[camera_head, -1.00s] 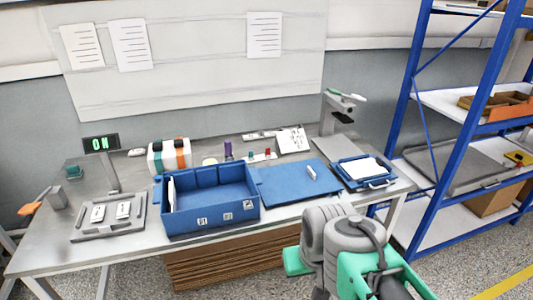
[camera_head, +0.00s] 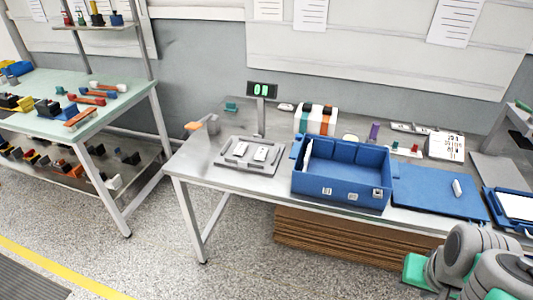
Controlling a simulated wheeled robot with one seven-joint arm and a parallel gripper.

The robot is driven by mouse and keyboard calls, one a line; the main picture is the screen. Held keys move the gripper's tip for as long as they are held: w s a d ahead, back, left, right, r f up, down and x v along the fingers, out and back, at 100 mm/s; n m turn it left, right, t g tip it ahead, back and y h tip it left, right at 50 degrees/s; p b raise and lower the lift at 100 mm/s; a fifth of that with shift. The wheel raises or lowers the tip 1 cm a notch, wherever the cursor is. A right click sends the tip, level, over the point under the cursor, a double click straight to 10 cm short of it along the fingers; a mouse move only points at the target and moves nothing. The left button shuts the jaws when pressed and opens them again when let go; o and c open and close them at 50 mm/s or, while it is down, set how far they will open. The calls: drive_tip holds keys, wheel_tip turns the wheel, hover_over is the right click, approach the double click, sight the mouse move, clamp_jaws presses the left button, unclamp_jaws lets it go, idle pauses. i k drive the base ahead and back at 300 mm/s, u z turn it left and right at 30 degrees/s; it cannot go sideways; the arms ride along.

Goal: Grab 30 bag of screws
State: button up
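No bag of screws can be made out for certain. Two small white items with dark marks (camera_head: 260,153) lie on a grey tray-like device (camera_head: 231,160) on the metal workbench; they are too small to identify. A blue open bin (camera_head: 340,191) with small white labels stands to their right, and its inside looks mostly empty, with a white sheet or divider at its left end. Only grey and green links of my arm show at the lower right corner. My gripper cannot be seen.
A display (camera_head: 262,90) with green characters stands behind the grey device. A blue mat (camera_head: 437,191) lies right of the bin. Stacked brown boards (camera_head: 340,240) sit under the bench. A green-topped table (camera_head: 85,118) with tools stands left, with open floor between.

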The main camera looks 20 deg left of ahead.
sight(261, 154)
drive_tip(key=z, duration=0.05)
drive_tip(key=k, duration=0.65)
drive_tip(key=u, duration=0.55)
drive_tip(key=i, duration=1.05)
drive_tip(key=u, duration=1.6)
drive_tip(key=i, duration=0.75)
drive_tip(key=u, duration=0.85)
